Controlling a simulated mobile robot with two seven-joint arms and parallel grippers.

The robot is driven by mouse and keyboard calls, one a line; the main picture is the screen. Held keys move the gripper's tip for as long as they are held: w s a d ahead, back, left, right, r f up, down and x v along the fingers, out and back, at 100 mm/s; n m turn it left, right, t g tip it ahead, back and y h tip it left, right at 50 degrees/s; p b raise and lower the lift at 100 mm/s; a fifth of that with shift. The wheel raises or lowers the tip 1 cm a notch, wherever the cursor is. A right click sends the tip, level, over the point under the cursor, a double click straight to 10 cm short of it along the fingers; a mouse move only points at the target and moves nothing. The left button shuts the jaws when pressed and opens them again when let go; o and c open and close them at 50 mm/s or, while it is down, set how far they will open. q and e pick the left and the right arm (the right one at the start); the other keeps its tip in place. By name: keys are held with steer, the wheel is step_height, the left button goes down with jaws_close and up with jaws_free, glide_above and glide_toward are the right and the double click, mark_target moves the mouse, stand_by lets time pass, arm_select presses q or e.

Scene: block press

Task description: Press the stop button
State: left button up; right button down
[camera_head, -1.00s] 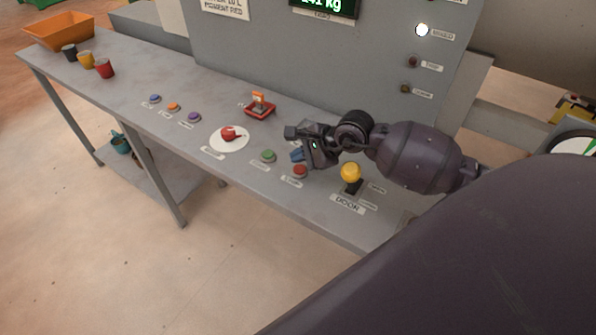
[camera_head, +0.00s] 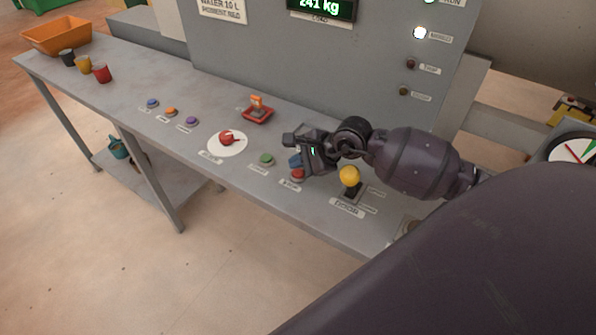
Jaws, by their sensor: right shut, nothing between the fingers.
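The red stop button (camera_head: 297,175) sits near the front edge of the grey bench, right of a green button (camera_head: 266,160), with a label in front of it. My right gripper (camera_head: 302,161) is shut and empty, just above and behind the red button. Its lower end overlaps the button's upper right side in the picture. I cannot tell whether they touch. My left gripper is not in view.
A yellow knob (camera_head: 349,175) labelled DOOR stands close to the right of the gripper. A red knob on a white disc (camera_head: 238,149), a red-based switch (camera_head: 257,117) and several small buttons lie to the left. Cups and an orange bin (camera_head: 57,38) stand at the far left.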

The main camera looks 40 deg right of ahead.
stand_by(1.1)
steer(key=shift+f+b, duration=0.3)
steer(key=shift+f, duration=0.15)
stand_by(0.4)
